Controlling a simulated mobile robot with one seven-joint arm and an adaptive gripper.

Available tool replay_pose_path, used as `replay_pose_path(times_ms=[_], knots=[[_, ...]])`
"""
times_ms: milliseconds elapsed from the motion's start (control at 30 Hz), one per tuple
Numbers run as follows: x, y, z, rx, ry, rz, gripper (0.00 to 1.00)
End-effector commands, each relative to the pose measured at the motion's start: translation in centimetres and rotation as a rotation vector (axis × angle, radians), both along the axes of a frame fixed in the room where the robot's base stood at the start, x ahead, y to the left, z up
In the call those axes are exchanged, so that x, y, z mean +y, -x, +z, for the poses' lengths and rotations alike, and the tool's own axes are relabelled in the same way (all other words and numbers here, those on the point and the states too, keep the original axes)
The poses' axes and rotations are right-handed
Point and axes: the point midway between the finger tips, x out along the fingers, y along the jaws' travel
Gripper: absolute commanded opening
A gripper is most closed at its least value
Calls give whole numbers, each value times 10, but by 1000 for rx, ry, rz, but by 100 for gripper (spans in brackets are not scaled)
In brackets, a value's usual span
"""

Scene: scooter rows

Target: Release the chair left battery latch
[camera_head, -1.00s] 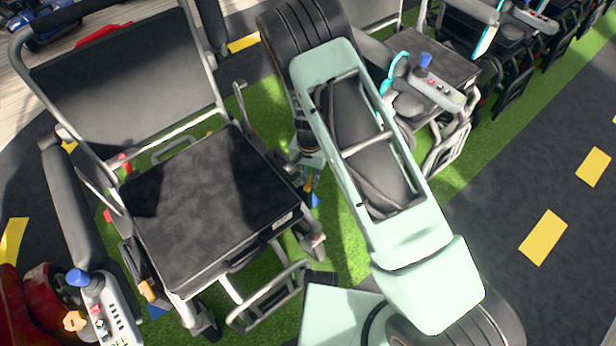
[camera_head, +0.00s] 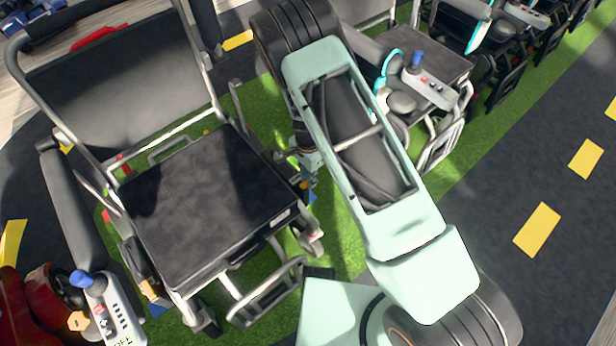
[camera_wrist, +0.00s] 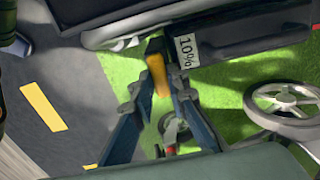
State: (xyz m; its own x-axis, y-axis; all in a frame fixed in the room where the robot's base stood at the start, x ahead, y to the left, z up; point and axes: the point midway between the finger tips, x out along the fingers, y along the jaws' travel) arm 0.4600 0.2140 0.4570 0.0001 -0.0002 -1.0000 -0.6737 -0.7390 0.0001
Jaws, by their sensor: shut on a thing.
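The chair (camera_head: 215,200) has a black seat and a grey frame and stands left of my arm in the head view. My gripper (camera_head: 307,168) is low beside the seat's right side there, and its fingertips are hard to make out. In the wrist view my gripper (camera_wrist: 157,86) has its dark fingers on either side of a yellow-orange latch (camera_wrist: 158,72), shut on it. The latch hangs by a dark battery case (camera_wrist: 225,45) with a "10%" label (camera_wrist: 186,50). The latch's upper end meets a black part.
A second chair (camera_head: 430,70) with a blue-knobbed joystick stands right of my arm, with more behind. The near chair's left armrest carries a joystick panel (camera_head: 108,310). A wheel (camera_wrist: 290,104) shows at the wrist view's right. Grey road lies open at right.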

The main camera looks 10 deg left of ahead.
Motion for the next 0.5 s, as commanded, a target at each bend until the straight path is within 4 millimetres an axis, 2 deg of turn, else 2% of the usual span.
replay_pose_path(times_ms=[333, 367, 500], knots=[[0, 0, 0, 1, -1, -6, 0], [0, 0, 0, 1, -1, -6, 15], [0, 0, 0, 1, -1, -6, 31]])
